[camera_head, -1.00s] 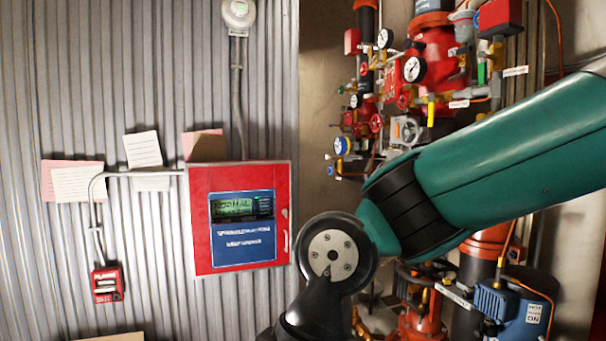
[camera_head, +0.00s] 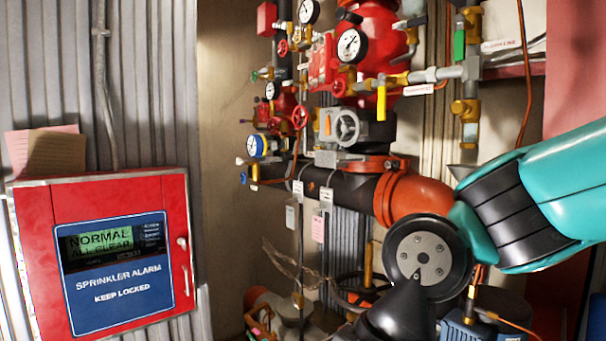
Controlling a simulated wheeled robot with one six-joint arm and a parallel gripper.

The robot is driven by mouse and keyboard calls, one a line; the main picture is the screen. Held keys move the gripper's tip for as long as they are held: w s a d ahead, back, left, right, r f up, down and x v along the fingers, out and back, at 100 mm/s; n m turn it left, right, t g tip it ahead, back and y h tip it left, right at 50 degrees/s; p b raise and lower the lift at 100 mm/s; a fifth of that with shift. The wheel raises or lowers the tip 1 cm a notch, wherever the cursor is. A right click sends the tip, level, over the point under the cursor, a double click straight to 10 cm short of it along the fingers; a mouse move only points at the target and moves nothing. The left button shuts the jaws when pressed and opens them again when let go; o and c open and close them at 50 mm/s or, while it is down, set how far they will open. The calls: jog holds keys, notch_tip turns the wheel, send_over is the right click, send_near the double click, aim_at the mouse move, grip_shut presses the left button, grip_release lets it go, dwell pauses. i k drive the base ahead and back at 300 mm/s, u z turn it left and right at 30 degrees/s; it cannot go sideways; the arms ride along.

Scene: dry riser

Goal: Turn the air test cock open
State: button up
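The riser's valve trim (camera_head: 340,80) stands to the right of the alarm panel, with gauges, red handwheels and small levers. A yellow lever (camera_head: 381,100) hangs down beside a white tag (camera_head: 418,90). A green lever (camera_head: 459,42) sits further right on a vertical pipe, near another white tag (camera_head: 500,45). The tags are too small to read, so I cannot tell which part is the air test cock. Only links of my arm show, at the lower right. My gripper is out of view.
A red alarm panel (camera_head: 40,240) reading NORMAL ALL CLEAR is on the corrugated wall at left. A grey handwheel (camera_head: 346,127) and an orange pipe elbow (camera_head: 410,198) stand out near my arm. Bare wall (camera_head: 225,120) lies between panel and riser.

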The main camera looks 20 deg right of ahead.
aim_at(244, 177)
jog(key=z, duration=0.25)
jog(key=i, duration=1.2)
jog(key=u, duration=0.4)
